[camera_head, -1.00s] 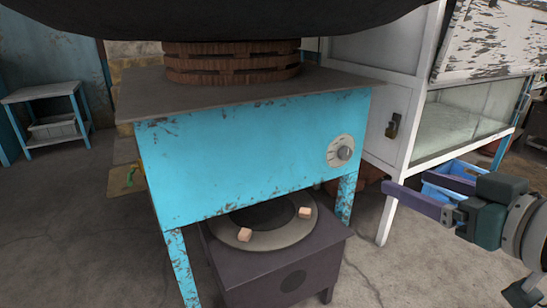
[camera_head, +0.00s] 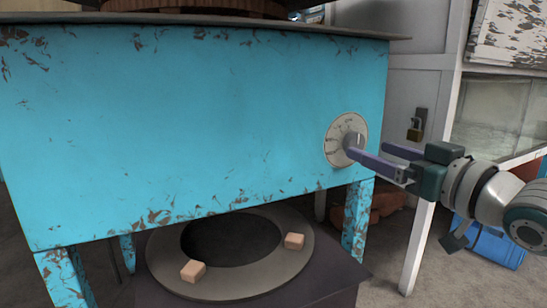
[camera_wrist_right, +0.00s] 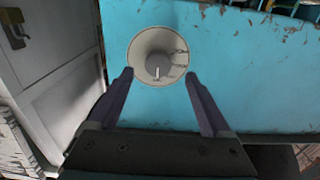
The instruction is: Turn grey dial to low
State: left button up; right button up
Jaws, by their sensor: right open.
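The grey dial (camera_head: 353,143) sits in the middle of a round pale plate (camera_head: 335,132) on the blue front panel of the stove. In the right wrist view the dial (camera_wrist_right: 158,66) shows a white mark at its lower edge, and the plate has small markings too small to read. My right gripper (camera_head: 366,154) is open and empty. Its purple fingers reach toward the dial from the right in the head view. In the right wrist view the fingertips (camera_wrist_right: 158,75) stand on either side of the plate's lower part, with the dial between and beyond them. My left gripper is out of view.
The blue stove (camera_head: 190,120) fills much of the head view. Below it is a dark burner unit with a round ring (camera_head: 230,285) and two small blocks (camera_head: 193,271). A white cabinet (camera_head: 418,170) with a padlock (camera_head: 415,130) stands close behind at the right.

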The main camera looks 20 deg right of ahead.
aim_at(357, 144)
jog(key=w+b, duration=0.2)
jog(key=w, duration=0.1)
jog(key=shift+w+f, duration=0.1)
jog(key=shift+w, duration=0.3)
jog(key=shift+w+a, duration=0.1)
jog(key=shift+w, duration=0.35)
jog(key=shift+c, duration=0.4)
grip_shut()
